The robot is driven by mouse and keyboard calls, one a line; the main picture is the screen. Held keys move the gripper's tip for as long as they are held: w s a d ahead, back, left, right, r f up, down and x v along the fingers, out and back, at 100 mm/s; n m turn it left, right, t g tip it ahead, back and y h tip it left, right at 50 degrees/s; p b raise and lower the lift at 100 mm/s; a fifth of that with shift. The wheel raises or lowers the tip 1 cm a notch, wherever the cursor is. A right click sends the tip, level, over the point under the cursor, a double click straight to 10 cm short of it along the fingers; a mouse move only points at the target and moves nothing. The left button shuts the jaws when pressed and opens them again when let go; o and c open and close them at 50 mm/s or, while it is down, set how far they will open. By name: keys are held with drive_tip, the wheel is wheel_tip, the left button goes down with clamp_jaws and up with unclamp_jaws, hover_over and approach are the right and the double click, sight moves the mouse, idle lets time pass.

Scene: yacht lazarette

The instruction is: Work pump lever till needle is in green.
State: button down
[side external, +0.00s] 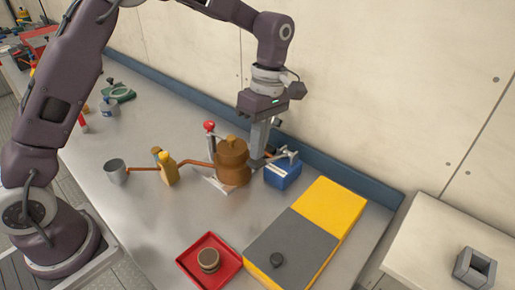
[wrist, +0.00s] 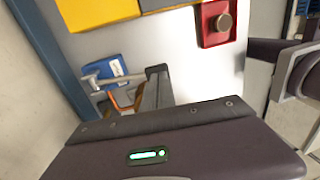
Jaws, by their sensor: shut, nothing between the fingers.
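A brown rounded vessel (side external: 232,165) stands mid-bench on a pale base plate, with a brown pipe running left towards a grey cup (side external: 116,171). A red ball knob (side external: 209,125) tops an upright post just behind it on the left; this looks like the pump lever, but I cannot be sure. My gripper (side external: 257,163) points down, shut and empty, just right of the vessel; I cannot tell whether it touches. My shut fingers also show in the wrist view (wrist: 157,75), beside a grey bar. No gauge face or needle can be made out.
A blue box (side external: 283,174) with a grey metal fitting above it stands close right of my gripper. A yellow bottle (side external: 168,168) stands left. A yellow-and-grey case (side external: 325,208) and red tray (side external: 209,242) lie in front. The bench's left part has free room.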

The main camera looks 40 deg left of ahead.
drive_tip(key=shift+s+f, duration=0.1)
drive_tip(key=shift+f, duration=0.35)
drive_tip(key=shift+s+f+t, duration=0.25)
drive_tip(key=shift+f+t, duration=0.05)
drive_tip(key=shift+f, duration=0.05)
wheel_tip(320, 180, down, 6)
drive_tip(key=s+t, duration=0.1)
drive_tip(key=s, duration=0.1)
drive_tip(key=shift+s+r+t, duration=0.15)
drive_tip(key=shift+s+t, duration=0.2)
drive_tip(key=shift+t, duration=0.05)
wheel_tip(320, 180, up, 14)
drive_tip(key=s, duration=0.2)
drive_tip(key=shift+s+r, duration=0.2)
